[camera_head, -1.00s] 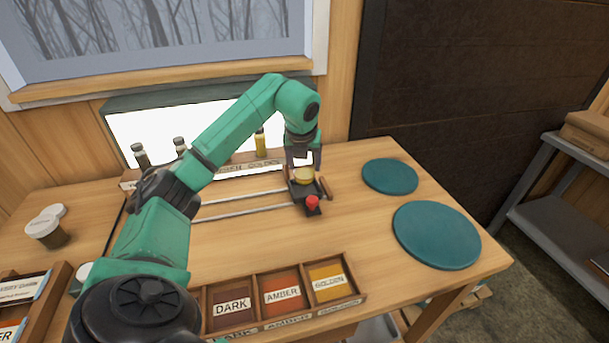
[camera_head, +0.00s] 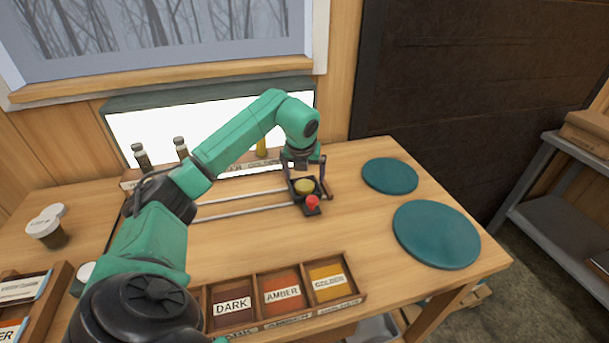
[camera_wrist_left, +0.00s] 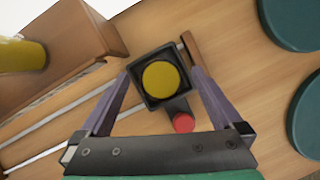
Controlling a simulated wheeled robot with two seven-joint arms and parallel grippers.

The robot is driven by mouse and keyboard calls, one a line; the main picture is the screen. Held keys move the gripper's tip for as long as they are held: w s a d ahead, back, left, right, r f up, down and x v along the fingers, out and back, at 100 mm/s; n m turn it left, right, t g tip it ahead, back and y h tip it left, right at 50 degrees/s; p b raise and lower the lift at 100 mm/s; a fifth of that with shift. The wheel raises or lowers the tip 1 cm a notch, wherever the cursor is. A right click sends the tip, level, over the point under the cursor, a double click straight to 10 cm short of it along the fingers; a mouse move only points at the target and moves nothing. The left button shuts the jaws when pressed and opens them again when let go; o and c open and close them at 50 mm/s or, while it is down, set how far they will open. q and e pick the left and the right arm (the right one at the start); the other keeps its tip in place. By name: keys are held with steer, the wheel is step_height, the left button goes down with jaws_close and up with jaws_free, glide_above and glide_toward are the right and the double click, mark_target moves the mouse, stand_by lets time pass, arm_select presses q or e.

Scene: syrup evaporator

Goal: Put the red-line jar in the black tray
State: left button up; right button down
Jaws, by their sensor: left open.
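A jar with a round yellow top (camera_head: 304,186) sits inside the small square black tray (camera_head: 311,212), on the rails of the table. In the left wrist view the yellow top (camera_wrist_left: 161,79) is within the dark walls of the tray (camera_wrist_left: 151,55); no red line on the jar can be seen from above. My left gripper (camera_head: 305,172) is open above the tray, with one finger on each side of the jar. In the wrist view the fingers stand apart from the yellow top. A red knob (camera_head: 312,202) is on the tray's near side. My right gripper is out of view.
Sample bottles (camera_head: 181,148) stand on a rack by the bright panel. A wooden box (camera_head: 366,294) with dark, amber and golden compartments lies in front. Two teal discs (camera_head: 437,235) lie at the right. Lidded jars (camera_head: 47,230) stand at the left.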

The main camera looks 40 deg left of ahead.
arm_select(q)
steer(key=v, duration=1.1)
steer(key=shift+b, duration=0.35)
steer(key=shift+s, duration=0.1)
